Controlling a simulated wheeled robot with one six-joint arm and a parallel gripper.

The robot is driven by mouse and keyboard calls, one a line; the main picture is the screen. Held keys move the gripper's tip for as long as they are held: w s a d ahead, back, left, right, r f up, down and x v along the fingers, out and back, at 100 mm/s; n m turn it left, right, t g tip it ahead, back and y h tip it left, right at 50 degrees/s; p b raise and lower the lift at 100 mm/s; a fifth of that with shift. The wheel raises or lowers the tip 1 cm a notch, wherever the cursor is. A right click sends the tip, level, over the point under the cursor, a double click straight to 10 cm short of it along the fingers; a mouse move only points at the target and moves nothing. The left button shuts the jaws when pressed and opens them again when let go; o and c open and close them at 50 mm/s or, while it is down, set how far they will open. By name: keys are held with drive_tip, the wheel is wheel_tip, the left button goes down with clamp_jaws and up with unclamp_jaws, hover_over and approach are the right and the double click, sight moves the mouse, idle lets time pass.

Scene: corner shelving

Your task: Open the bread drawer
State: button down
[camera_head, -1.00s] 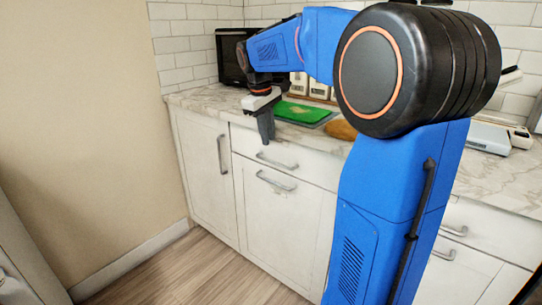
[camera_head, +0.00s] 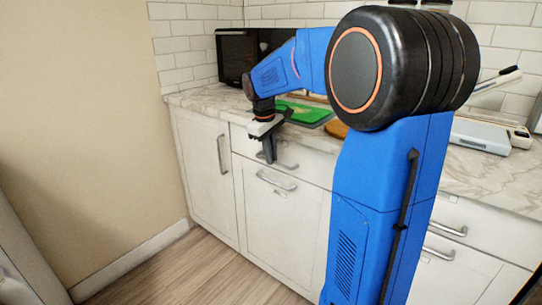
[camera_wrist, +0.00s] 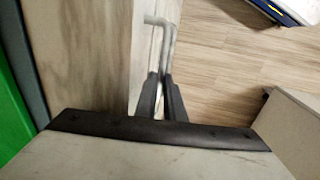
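The top drawer (camera_head: 314,166) lies under the counter, above a cabinet door, and looks closed. No label shows that it is the bread drawer. Its metal handle (camera_head: 289,164) is partly hidden behind my gripper (camera_head: 271,159), which points down in front of the drawer. In the wrist view, my gripper's two dark fingers (camera_wrist: 161,80) are close together, with a narrow gap. The grey handle bar (camera_wrist: 166,45) lines up with their tips. I cannot tell whether the fingers touch it or grip it.
A marble counter (camera_head: 198,97) holds a green board (camera_head: 303,114), a black microwave (camera_head: 234,57) and a white scale-like device (camera_head: 480,136). A tall cabinet door (camera_head: 207,180) is at left, and a lower door handle (camera_head: 275,181) sits below the drawer. The wooden floor (camera_head: 165,275) in front is clear.

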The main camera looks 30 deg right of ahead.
drive_tip(key=s+a, duration=0.4)
drive_tip(key=a, duration=0.7)
drive_tip(key=s+a, duration=0.4)
drive_tip(key=a, duration=0.8)
drive_tip(key=s+a, duration=0.4)
drive_tip(key=a, duration=0.8)
drive_tip(key=shift+s+a, duration=0.15)
drive_tip(key=shift+s, duration=0.25)
drive_tip(key=c, duration=2.1)
unclamp_jaws()
drive_tip(key=shift+r, duration=0.1)
drive_tip(key=a+r, duration=0.1)
drive_tip(key=r, duration=0.4)
drive_tip(key=a+r, duration=0.1)
drive_tip(key=r, duration=0.5)
drive_tip(key=s+a+r, duration=0.1)
drive_tip(key=r, duration=0.5)
drive_tip(key=shift+s, duration=0.1)
